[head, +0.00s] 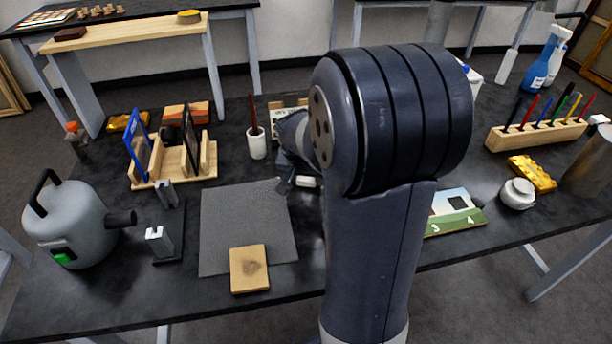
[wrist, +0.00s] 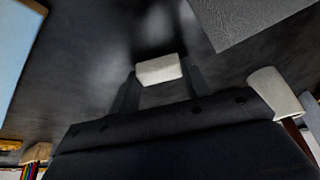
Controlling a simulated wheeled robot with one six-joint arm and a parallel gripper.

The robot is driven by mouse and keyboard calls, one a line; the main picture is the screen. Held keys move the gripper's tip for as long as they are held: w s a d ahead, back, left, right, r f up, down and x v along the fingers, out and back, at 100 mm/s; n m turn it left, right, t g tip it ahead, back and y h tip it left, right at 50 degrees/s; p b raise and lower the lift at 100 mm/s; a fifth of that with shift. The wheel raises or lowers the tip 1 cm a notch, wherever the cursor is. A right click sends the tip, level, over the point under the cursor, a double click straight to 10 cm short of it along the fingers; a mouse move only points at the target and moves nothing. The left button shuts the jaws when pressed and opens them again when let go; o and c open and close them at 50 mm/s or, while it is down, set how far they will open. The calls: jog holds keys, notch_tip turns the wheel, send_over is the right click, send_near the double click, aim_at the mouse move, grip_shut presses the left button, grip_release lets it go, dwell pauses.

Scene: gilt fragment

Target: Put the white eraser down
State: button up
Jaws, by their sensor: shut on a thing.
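The white eraser (wrist: 158,69) is held between the two dark fingers of my gripper (wrist: 160,84) in the wrist view. My gripper is shut on it, with dark table surface beyond it. In the head view the eraser (head: 307,181) shows as a small white block just left of my arm, right of the grey mat (head: 240,215). My arm hides most of the gripper there. I cannot tell whether the eraser touches the table.
A white cup (head: 257,146) with a brush stands behind the mat; it is also close on the right in the wrist view (wrist: 276,92). A tan block (head: 249,268) lies on the mat's front edge. A numbered board (head: 455,212) lies right of my arm.

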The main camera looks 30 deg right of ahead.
jog(key=shift+f, duration=0.1)
jog(key=o, duration=1)
jog(key=shift+c, duration=0.2)
jog(key=shift+r, duration=0.3)
jog(key=v, duration=1.1)
jog(key=shift+r+p, duration=0.35)
jog(key=shift+p, duration=0.1)
jog(key=shift+s+a, duration=0.1)
jog(key=shift+a, duration=0.05)
